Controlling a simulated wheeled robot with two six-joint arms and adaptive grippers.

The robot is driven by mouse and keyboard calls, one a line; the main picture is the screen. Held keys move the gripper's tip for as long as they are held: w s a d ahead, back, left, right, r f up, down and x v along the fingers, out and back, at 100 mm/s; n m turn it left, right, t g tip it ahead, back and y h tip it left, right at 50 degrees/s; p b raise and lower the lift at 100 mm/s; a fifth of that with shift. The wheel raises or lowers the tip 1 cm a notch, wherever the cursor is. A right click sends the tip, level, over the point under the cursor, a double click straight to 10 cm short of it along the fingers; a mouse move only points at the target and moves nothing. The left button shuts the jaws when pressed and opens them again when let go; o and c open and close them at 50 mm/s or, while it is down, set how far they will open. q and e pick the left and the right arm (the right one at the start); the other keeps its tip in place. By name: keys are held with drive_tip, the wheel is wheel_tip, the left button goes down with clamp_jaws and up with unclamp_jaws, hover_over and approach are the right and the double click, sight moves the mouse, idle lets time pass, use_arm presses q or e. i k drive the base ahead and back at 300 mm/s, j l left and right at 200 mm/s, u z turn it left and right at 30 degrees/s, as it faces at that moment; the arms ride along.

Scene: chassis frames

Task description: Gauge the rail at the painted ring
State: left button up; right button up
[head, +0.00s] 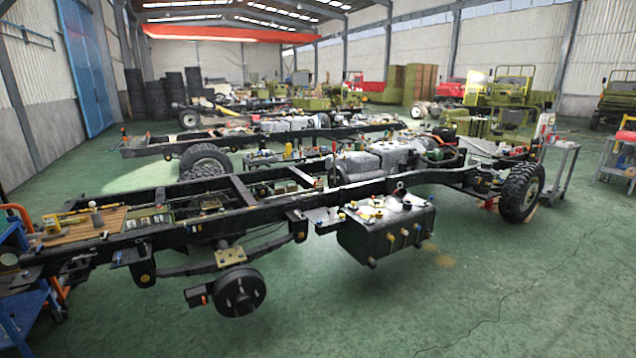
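A long black chassis rail (270,213) runs from the lower left toward the right, in front of me. A second rail and cross members lie behind it. I cannot make out a painted ring on the rail at this size. A wooden board (75,227) rests on the frame at the left end, with small items and a yellow tool on it. I cannot tell whether any of them is a gauge. Neither of my grippers is in view.
A black tank (385,235) hangs on the near rail, small items on top. A wheel hub (239,291) and a tyred wheel (521,191) stick out below. A blue cart (22,300) stands at lower left, a grey trolley (560,170) at right. Green floor is clear in front.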

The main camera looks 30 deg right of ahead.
sight(317, 184)
drive_tip(key=i+l, duration=0.2)
drive_tip(key=l, duration=0.15)
drive_tip(key=i+l+u, duration=0.1)
drive_tip(key=l, duration=0.3)
drive_tip(key=i+l, duration=0.3)
drive_tip(key=i+l+u, duration=0.1)
drive_tip(key=l, duration=0.35)
drive_tip(key=i+l, duration=0.3)
drive_tip(key=l+u, duration=0.05)
drive_tip(key=l, duration=0.05)
